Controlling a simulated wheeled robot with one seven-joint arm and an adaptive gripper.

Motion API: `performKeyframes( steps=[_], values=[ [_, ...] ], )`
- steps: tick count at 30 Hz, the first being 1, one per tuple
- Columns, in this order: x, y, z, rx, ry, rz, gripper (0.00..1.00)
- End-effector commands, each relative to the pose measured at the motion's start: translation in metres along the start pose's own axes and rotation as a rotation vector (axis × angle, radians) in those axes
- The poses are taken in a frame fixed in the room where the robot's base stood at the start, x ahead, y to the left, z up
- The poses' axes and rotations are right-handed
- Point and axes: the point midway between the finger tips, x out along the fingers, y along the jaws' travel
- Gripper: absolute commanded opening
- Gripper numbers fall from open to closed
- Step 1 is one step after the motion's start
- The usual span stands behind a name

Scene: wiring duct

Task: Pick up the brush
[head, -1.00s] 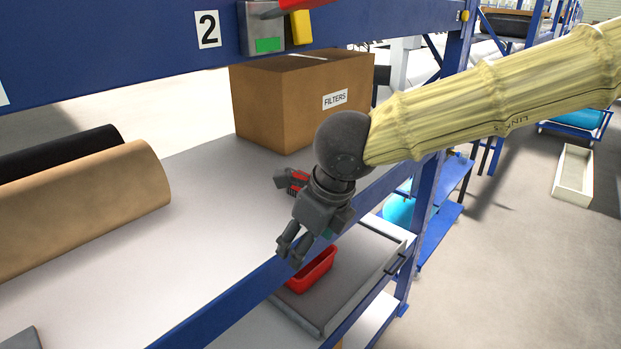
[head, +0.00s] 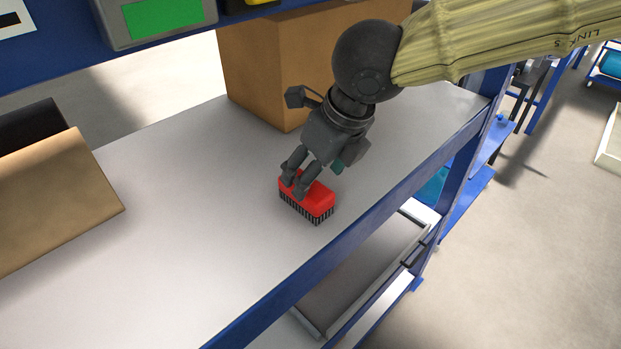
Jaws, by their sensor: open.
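The brush (head: 318,201) has a red back and dark bristles along its lower side. It is on the light shelf (head: 200,235), near the shelf's front edge. My gripper (head: 294,184) is open, its dark fingers over the brush's left part and hiding some of the red back. I cannot tell whether the fingers touch the brush or straddle it.
A brown cardboard box (head: 258,70) stands behind my gripper. A blue beam with a green-faced unit (head: 165,15) crosses above. The shelf's blue front edge (head: 290,285) runs below. The shelf left of the brush is clear.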

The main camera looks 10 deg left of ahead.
Motion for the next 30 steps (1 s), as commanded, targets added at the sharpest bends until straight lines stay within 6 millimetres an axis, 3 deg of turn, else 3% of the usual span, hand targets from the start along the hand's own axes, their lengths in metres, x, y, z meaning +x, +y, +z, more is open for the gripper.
performKeyframes(
  steps=[15, 30],
  values=[
    [0.063, -0.016, 0.007, 0.002, 0.01, 0.013, 0.7],
    [0.071, -0.017, 0.007, 0.002, 0.008, 0.014, 0.7]
  ],
)
